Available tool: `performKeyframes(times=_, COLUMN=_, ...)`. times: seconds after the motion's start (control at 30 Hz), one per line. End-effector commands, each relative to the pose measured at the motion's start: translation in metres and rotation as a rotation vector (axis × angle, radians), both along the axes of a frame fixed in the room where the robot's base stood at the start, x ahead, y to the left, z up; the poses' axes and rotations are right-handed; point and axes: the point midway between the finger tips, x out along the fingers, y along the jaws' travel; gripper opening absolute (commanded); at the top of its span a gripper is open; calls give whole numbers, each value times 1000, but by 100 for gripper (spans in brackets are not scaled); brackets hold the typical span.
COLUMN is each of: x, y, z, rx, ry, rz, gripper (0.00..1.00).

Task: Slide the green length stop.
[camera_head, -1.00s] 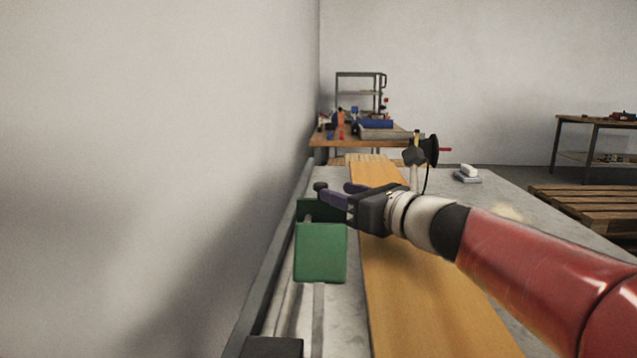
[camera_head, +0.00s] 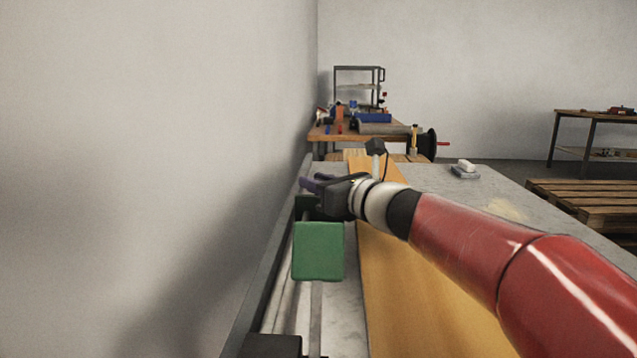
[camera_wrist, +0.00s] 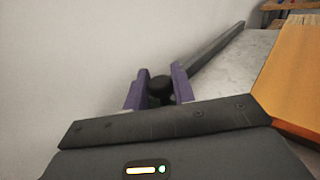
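The green length stop (camera_head: 318,251) sits on the rail at the left edge of the bench. Its green block shows in the head view, with a darker upright part behind it. My gripper (camera_head: 312,183) is just behind and above the block, pointing left. In the wrist view, a black round knob (camera_wrist: 160,86) lies between the two purple fingers of my gripper (camera_wrist: 161,80). The fingers stand apart, one on each side of the knob, close to it. I cannot make out firm contact. In the head view my gripper hides the knob.
A long orange-brown board (camera_head: 400,285) lies along the grey bench, right of the stop, under my arm. The wall runs close along the left. A dark clamp-like piece (camera_head: 272,346) is on the near rail. A cluttered workbench (camera_head: 330,132) stands beyond.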

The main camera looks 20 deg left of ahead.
Motion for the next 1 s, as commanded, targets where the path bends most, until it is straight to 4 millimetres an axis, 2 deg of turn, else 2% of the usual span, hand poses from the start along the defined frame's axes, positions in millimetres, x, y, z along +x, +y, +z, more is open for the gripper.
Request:
performKeyframes(times=0.03, x=0, y=0, z=0, rx=0, ry=0, rz=0, gripper=6)
performKeyframes(times=0.1, x=0, y=0, z=0, rx=0, ry=0, rz=0, gripper=0)
performKeyframes(times=0.27, x=0, y=0, z=0, rx=0, ry=0, rz=0, gripper=0)
performKeyframes(times=0.37, x=-7, y=-2, z=0, rx=1, ry=-1, rz=0, gripper=0)
performKeyframes(times=0.47, x=-25, y=-7, z=-2, rx=1, ry=-2, rz=0, gripper=0)
performKeyframes(times=0.8, x=-112, y=-27, z=1, rx=2, ry=-5, rz=0, gripper=0)
performKeyframes(times=1.0, x=-141, y=-34, z=1, rx=1, ry=-2, rz=0, gripper=0)
